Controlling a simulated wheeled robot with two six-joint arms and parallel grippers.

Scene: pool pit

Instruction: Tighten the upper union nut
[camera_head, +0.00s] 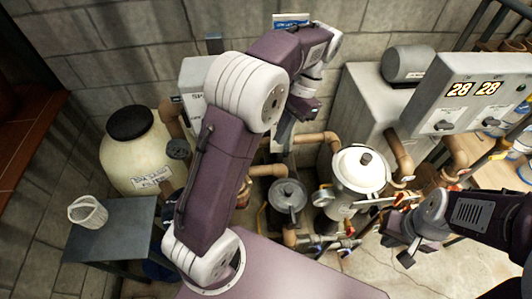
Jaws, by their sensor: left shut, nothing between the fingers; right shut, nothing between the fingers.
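My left gripper (287,128) is shut and empty. It points down in front of the back wall, above the tan pipework (312,138), and my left arm hides much of what lies behind it. My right gripper (398,250) is shut and empty, low at the right, near the red-handled valves beside the white filter housing (359,170). I cannot make out for sure which fitting is the upper union nut. A grey round-lidded pump pot (288,194) stands among the pipes between the two grippers.
A cream tank (140,155) with a black lid stands at the left. A white strainer basket (88,212) sits on a dark side table (112,240). A grey control box (468,92) showing 28 and 28 stands at the right. Bare floor shows at lower right.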

